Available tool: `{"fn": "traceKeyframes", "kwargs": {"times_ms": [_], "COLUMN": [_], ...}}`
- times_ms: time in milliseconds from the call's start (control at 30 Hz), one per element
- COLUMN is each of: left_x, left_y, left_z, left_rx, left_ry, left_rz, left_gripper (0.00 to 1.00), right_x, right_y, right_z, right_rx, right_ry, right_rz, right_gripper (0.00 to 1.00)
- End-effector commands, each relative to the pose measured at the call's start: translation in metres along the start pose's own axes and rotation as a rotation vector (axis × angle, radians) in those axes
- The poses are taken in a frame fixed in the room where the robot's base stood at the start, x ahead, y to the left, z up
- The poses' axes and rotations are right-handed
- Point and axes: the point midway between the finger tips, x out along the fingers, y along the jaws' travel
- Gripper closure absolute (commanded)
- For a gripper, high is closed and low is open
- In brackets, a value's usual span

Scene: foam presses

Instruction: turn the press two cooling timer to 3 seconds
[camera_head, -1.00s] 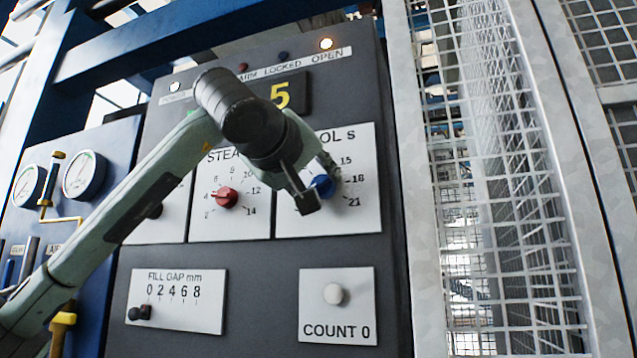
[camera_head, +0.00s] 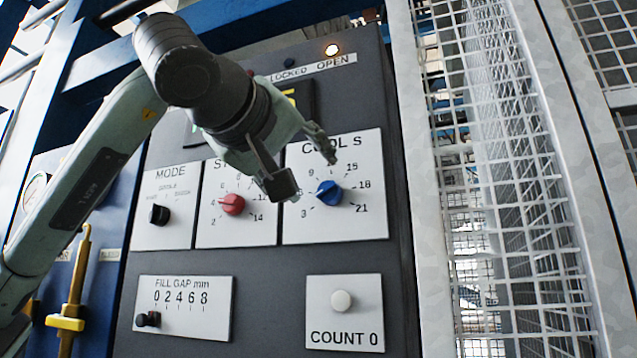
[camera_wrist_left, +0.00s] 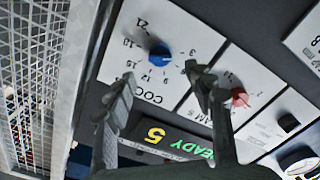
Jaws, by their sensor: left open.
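The blue cooling timer knob (camera_head: 329,193) sits on the white COOL S plate (camera_head: 345,227), which is marked from 3 to 21. Its pointer seems to face left, on the low-number side; I cannot read the exact setting. My left gripper (camera_head: 303,165) is open and empty, up and left of the knob and apart from it. One finger overlaps the plate's left edge in the picture. The left wrist view shows the blue knob (camera_wrist_left: 159,53) beyond the two spread fingertips (camera_wrist_left: 161,76). My right gripper is not in view.
The red steam knob (camera_head: 231,204) and black mode knob (camera_head: 159,214) are left of the cooling plate. Below are the fill gap slider (camera_head: 148,319) and the white COUNT 0 button (camera_head: 341,301). A mesh guard (camera_head: 505,170) stands to the right.

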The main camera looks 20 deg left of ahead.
Motion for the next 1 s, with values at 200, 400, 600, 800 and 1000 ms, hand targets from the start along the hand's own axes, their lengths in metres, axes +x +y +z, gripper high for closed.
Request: {"fn": "traceKeyframes", "kwargs": {"times_ms": [200,400,600,800,1000], "left_x": [-0.034,-0.042,-0.042,-0.042,-0.042], "left_y": [0.000,-0.001,0.000,0.000,0.000], "left_z": [-0.001,0.000,0.000,0.000,0.000], "left_rx": [-0.001,-0.001,-0.001,-0.001,-0.001], "left_ry": [0.002,-0.001,-0.001,-0.001,-0.001], "left_rz": [0.001,-0.001,-0.001,-0.001,0.000], "left_gripper": [0.47,0.47,0.47,0.47,0.47], "right_x": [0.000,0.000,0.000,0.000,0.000], "right_y": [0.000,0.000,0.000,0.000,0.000], "right_z": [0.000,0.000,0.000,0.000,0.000], "right_rx": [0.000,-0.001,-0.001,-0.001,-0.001], "right_ry": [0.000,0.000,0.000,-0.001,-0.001], "right_rz": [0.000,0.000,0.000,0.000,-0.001], "right_gripper": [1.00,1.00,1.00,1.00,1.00]}}
